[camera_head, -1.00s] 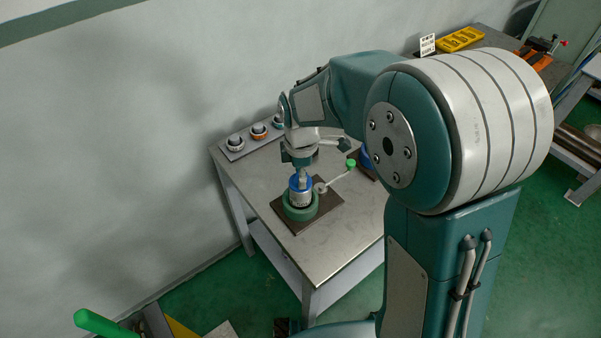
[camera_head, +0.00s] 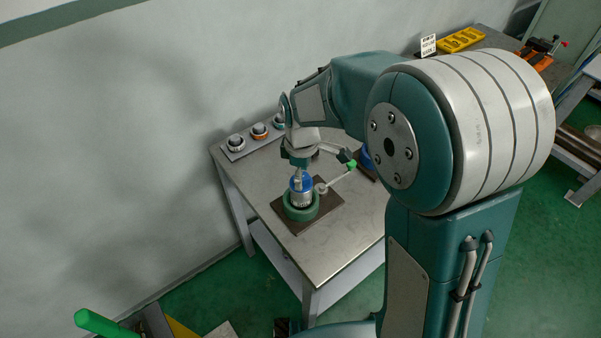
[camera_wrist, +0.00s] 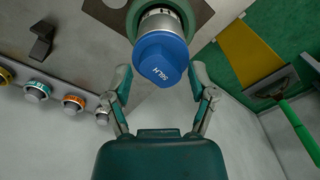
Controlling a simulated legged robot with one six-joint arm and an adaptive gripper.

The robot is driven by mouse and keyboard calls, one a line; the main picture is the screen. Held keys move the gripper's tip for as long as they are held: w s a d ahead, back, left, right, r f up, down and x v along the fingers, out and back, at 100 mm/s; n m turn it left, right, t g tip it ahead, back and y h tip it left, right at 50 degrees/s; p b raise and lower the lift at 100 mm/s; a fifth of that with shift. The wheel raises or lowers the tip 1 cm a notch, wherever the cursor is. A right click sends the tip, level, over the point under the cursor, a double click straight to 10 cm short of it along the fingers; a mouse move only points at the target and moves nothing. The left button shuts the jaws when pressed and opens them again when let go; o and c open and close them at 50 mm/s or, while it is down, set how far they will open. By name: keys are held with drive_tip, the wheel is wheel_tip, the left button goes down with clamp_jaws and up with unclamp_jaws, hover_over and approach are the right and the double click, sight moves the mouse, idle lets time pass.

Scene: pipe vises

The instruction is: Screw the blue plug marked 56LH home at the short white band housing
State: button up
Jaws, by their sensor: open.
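The blue plug (camera_wrist: 160,58) carries the marking 56LH in the wrist view. It sits on top of a short silvery-white housing (camera_wrist: 157,14), and it also shows in the head view (camera_head: 301,183). The housing (camera_head: 301,198) stands upright in a green round vise (camera_head: 300,212) on a dark base plate. My gripper (camera_wrist: 162,77) is open, with one finger on each side of the plug and gaps visible. In the head view my gripper (camera_head: 299,170) is directly above the plug. The thread and the seating depth are hidden.
A vise handle with a green knob (camera_head: 351,164) sticks out to the right of the vise, close to my wrist. A rail with several ringed round parts (camera_head: 259,131) lies along the wall side of the table (camera_head: 330,248). The table front is clear.

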drive_tip(key=m, duration=0.6)
drive_tip(key=shift+m, duration=0.3)
clamp_jaws()
drive_tip(key=n, duration=0.3)
drive_tip(key=shift+n, duration=0.4)
drive_tip(key=n, duration=0.4)
drive_tip(key=shift+d, duration=0.1)
unclamp_jaws()
